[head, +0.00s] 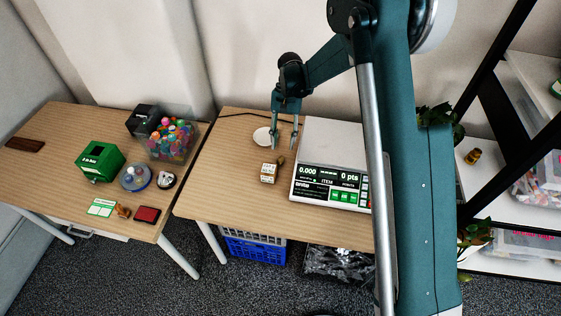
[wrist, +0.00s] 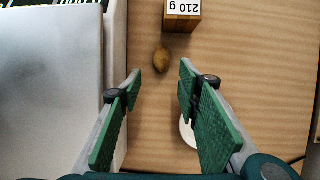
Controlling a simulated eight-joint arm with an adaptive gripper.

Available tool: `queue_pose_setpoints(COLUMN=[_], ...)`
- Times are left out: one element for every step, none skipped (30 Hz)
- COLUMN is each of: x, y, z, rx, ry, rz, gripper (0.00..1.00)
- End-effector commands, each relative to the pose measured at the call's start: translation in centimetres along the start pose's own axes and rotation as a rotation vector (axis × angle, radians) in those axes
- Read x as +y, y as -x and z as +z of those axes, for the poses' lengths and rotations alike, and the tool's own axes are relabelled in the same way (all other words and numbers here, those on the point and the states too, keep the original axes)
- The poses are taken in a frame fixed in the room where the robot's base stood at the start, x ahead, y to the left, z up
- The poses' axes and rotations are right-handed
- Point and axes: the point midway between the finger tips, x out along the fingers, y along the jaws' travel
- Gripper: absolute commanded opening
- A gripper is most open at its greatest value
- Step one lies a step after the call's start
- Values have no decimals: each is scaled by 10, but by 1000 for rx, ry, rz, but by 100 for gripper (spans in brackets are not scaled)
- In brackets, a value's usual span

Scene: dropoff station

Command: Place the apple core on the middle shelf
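A small brown, egg-shaped item, likely the apple core (wrist: 161,59), lies on the wooden table beside a wooden block marked 210 g (wrist: 182,12). In the head view, the item (head: 281,160) shows just behind the block (head: 268,174). My gripper (head: 284,147) is open and empty, above the table by the item. In the wrist view, its two green-padded fingers (wrist: 158,80) are spread apart, with the item beyond the gap between them. The rack at right has several white shelves; the middle one seems to be the shelf (head: 481,190) holding a brown-yellow item (head: 472,156).
A scale (head: 330,142) reading 0.000 stands right of the gripper. A small white dish (head: 262,137) is to its left. The left table holds a green box (head: 100,161), a bin of colourful items (head: 171,140) and small objects. A black rack frame (head: 497,62) bounds the shelves.

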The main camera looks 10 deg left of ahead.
Motion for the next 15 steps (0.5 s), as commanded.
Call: queue_pose_setpoints(x=[0, 0, 0, 0, 0, -1, -1, -1, -2, -2, -2, -3, -3, -3, -3], y=[0, 0, -2, -3, -4, -7, -9, -12, -16, -20, -24, -28, -32, -35, -39], z=[0, 0, 0, 0, 0, 0, 0, -1, -1, -1, -1, -1, -1, -1, -1], rx=[0, 0, 0, 0, 0, 0, 0, 0, 0, 0, 0, 0, 0, 0, 0], ry=[0, 0, 0, 0, 0, 0, 0, 0, 0, 1, 1, 1, 1, 1, 1], rz=[0, 0, 0, 0, 0, 0, 0, 0, 0, 0, 0, 0, 0, 0, 0], gripper=[34, 34, 34, 34, 34, 34, 34, 34, 34, 34, 34, 34, 34, 34, 34])
